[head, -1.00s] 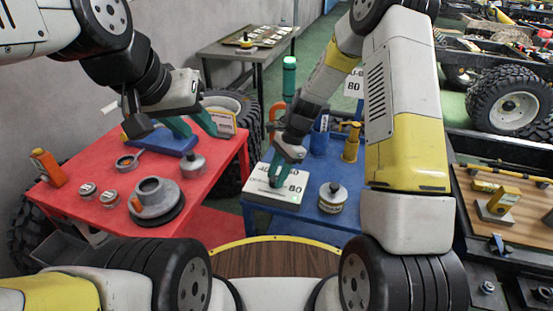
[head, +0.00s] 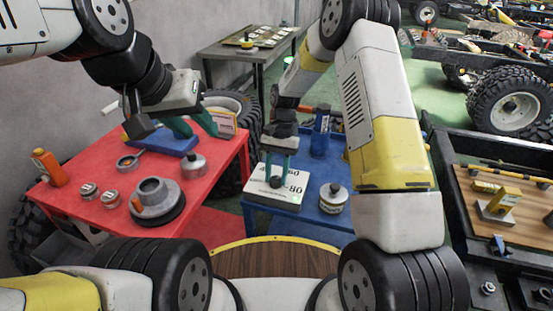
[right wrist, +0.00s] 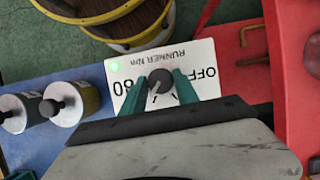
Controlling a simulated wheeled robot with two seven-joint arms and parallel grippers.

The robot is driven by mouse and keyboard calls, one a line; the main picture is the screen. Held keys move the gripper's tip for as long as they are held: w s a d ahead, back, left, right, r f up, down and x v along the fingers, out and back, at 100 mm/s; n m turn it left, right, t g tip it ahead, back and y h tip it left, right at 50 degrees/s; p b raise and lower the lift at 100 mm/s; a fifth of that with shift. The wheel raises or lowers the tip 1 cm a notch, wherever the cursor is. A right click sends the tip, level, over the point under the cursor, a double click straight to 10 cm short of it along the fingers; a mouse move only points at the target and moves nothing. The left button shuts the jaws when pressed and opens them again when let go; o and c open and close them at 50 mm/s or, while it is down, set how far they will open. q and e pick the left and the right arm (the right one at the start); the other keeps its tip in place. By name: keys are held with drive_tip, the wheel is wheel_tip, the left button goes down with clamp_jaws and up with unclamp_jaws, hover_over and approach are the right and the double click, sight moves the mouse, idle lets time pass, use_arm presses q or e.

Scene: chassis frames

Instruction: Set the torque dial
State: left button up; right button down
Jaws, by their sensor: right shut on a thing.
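The torque dial is a white box (head: 257,198) on the blue table, with a dark knob on its top. My left gripper (head: 193,131) is open and empty above the red table, near a blue block (head: 172,147).
A silver canister (head: 333,198) stands right of the box on the blue table (head: 308,207), with a blue bottle (head: 320,140) behind. The red table (head: 105,212) holds small tins, a grey round fixture (head: 156,200) and an orange bottle (head: 48,167).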

drive_tip(key=n+h, duration=0.1)
drive_tip(key=n, duration=0.1)
drive_tip(key=n+h, duration=0.1)
drive_tip(key=n, duration=0.4)
drive_tip(key=shift+a+h, duration=0.25)
drive_tip(key=shift+h, duration=0.15)
drive_tip(key=n+h, duration=0.1)
drive_tip(key=n, duration=0.2)
drive_tip(key=n+t+h, duration=0.1)
drive_tip(key=n, duration=0.2)
drive_tip(key=shift+s+a+n+t, duration=0.1)
drive_tip(key=shift+n+t, duration=0.2)
drive_tip(key=shift+n, duration=0.1)
drive_tip(key=n+t, duration=0.1)
drive_tip(key=n, duration=0.2)
drive_tip(key=n+t, duration=0.1)
drive_tip(key=n, duration=0.2)
drive_tip(key=shift+s+h, duration=0.15)
drive_tip(key=shift+h, duration=0.25)
drive_tip(key=n+t, duration=0.1)
drive_tip(key=n, duration=0.2)
drive_tip(key=n+t, duration=0.1)
drive_tip(key=n, duration=0.2)
drive_tip(key=shift+s+n+t, duration=0.2)
drive_tip(key=shift+n+t, duration=0.1)
drive_tip(key=c, duration=0.9)
unclamp_jaws()
drive_tip(key=shift+c, duration=0.2)
drive_tip(key=shift+y, duration=0.3)
drive_tip(key=v, duration=0.8)
